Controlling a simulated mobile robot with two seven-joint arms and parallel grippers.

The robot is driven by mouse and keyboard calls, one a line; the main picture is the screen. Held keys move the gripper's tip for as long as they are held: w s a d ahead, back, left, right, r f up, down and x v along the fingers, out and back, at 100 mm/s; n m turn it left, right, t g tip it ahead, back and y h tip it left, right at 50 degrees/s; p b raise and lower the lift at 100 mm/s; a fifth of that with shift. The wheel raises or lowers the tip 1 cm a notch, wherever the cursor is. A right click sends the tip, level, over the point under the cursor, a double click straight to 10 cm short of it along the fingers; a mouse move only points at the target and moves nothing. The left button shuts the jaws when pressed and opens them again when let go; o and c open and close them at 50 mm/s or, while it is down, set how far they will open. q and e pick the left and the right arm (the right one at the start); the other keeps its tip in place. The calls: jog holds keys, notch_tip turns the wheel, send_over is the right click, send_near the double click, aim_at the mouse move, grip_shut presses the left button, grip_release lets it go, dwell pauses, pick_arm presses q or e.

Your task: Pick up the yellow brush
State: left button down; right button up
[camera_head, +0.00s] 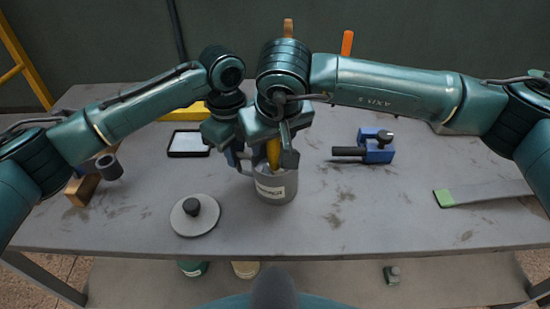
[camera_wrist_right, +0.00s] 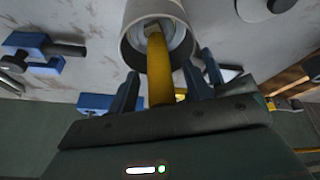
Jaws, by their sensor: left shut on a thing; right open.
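The yellow brush (camera_head: 273,152) stands in a grey cup (camera_head: 276,190) with a white label, on the table. Its yellow handle (camera_wrist_right: 160,72) also shows in the right wrist view, rising from the cup's mouth; its lower end is hidden inside. My right gripper (camera_head: 281,152) is open above the cup, with its fingers (camera_wrist_right: 165,90) on either side of the handle. My left gripper (camera_head: 238,166) is at the cup's left side and is shut, apparently on the cup; the contact is partly hidden.
A grey disc with a black knob (camera_head: 192,214) lies front left of the cup. A black-framed tray (camera_head: 188,143) is behind left. A blue clamp (camera_head: 376,150) stands at right, and a green-tipped flat bar (camera_head: 480,194) lies further right.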

jog(key=shift+c, duration=0.4)
grip_shut()
notch_tip(320, 180, up, 18)
dwell(0.5)
jog(key=c, duration=0.6)
grip_release()
grip_shut()
pick_arm(q)
jog(key=c, duration=1.4)
grip_release()
